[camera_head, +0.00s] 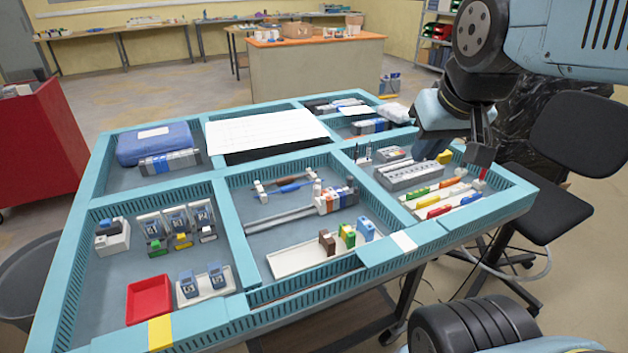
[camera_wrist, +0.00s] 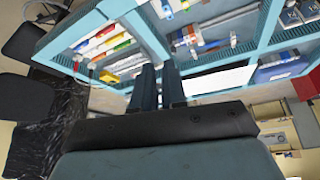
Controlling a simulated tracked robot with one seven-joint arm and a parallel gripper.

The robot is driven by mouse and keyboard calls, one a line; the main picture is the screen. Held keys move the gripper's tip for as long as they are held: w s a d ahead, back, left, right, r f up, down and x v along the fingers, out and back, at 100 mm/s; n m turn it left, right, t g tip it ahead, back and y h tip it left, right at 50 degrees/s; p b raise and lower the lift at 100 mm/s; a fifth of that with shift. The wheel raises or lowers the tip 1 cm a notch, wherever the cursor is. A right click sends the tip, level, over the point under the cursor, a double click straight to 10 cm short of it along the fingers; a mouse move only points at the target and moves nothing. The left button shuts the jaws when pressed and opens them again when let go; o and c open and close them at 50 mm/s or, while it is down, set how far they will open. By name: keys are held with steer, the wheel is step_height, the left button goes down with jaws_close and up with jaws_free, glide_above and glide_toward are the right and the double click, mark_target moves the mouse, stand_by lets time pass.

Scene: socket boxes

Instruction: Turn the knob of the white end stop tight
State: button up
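In the head view, a thin rail with a blue part (camera_head: 289,188) lies in the middle compartment. Small whitish blocks, which look like end stops, stand at its left end (camera_head: 260,196) and right end (camera_head: 317,188). The rail also shows in the wrist view (camera_wrist: 212,45). Any knob is too small to make out, and I cannot tell whether it is tight. My gripper (camera_head: 481,157) is above the right compartment, well right of this rail. In the wrist view my gripper's fingers (camera_wrist: 160,68) have a narrow gap between them, with nothing seen held.
Coloured parts lie on a white tray (camera_head: 409,205) in the right compartment, below my gripper. Raised teal dividers (camera_head: 222,205) separate the compartments. A black chair (camera_head: 575,140) stands at the right.

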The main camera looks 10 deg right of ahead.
steer(key=o, duration=0.4)
steer(key=w+n, duration=0.2)
steer(key=w+a+n+g, duration=0.1)
steer(key=w+n, duration=0.1)
steer(key=w, duration=0.1)
steer(key=w+a+n, duration=0.1)
steer(key=w, duration=0.2)
steer(key=shift+a+r+n+g, duration=0.1)
steer(key=shift+a+n+g, duration=0.05)
steer(key=shift+n+g, duration=0.2)
steer(key=shift+c, duration=0.2)
steer(key=n+g, duration=0.4)
steer(key=n, duration=1.2)
glide_above(317, 186)
step_height(317, 186, down, 13)
step_height(317, 186, down, 13)
steer(key=shift+s+f, duration=0.1)
steer(key=shift+f, duration=0.05)
jaws_close()
